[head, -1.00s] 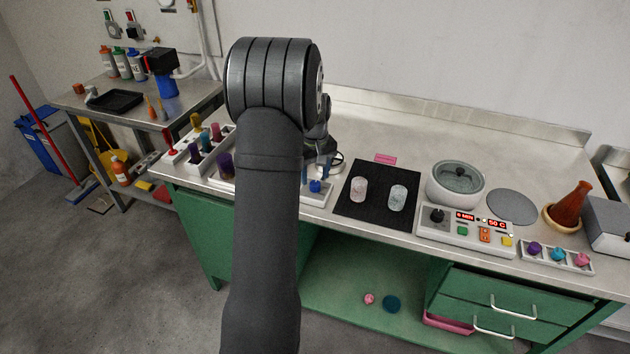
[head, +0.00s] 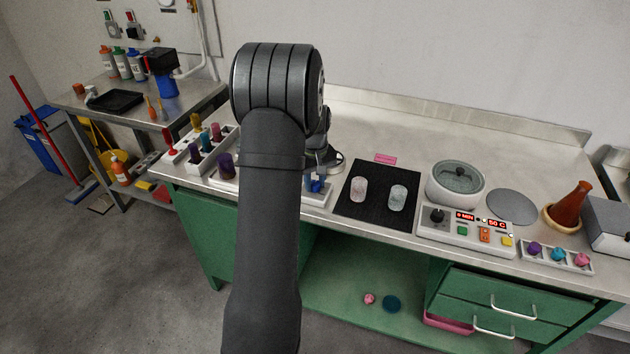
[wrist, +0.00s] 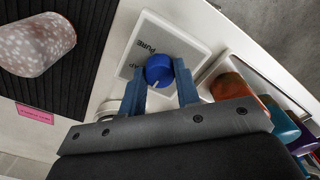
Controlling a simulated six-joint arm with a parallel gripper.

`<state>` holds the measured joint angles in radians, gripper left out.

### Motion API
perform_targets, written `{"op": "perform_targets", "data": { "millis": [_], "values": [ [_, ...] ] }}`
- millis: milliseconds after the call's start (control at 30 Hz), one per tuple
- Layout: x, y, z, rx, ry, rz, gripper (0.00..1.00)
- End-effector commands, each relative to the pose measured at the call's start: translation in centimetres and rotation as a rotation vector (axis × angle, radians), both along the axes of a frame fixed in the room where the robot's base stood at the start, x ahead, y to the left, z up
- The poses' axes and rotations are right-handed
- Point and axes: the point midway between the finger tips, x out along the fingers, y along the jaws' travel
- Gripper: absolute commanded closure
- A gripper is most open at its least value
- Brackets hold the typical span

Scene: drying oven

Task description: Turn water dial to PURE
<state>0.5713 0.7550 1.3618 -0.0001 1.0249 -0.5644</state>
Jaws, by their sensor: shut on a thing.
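The blue water dial (wrist: 158,68) sits on a white panel (wrist: 185,40) in the wrist view. The word PURE is printed above and left of the dial, and a partly hidden label lies at its left. A short white mark on the dial points down in the picture, toward my gripper's body. My gripper (wrist: 160,82) has its two blue fingers on either side of the dial, shut on it. In the head view the dial (head: 317,186) is small and partly hidden by my arm and gripper.
A rack with colored bottles (head: 205,145) stands left. A control box (head: 465,232) and a glass-lidded pot (head: 455,184) stand farther right. The back of the bench is clear.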

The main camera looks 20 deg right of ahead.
Motion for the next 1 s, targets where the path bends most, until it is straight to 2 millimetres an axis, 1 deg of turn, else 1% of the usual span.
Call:
{"op": "perform_targets", "data": {
  "millis": [167, 367, 1000],
  "values": [
    [0.02, 0.00, 0.05, 0.000, 0.000, -0.044, 0.93],
    [0.03, -0.01, 0.05, 0.000, 0.000, -0.161, 0.93],
    [0.05, -0.02, 0.09, 0.000, -0.001, -0.757, 0.93]
  ]
}}
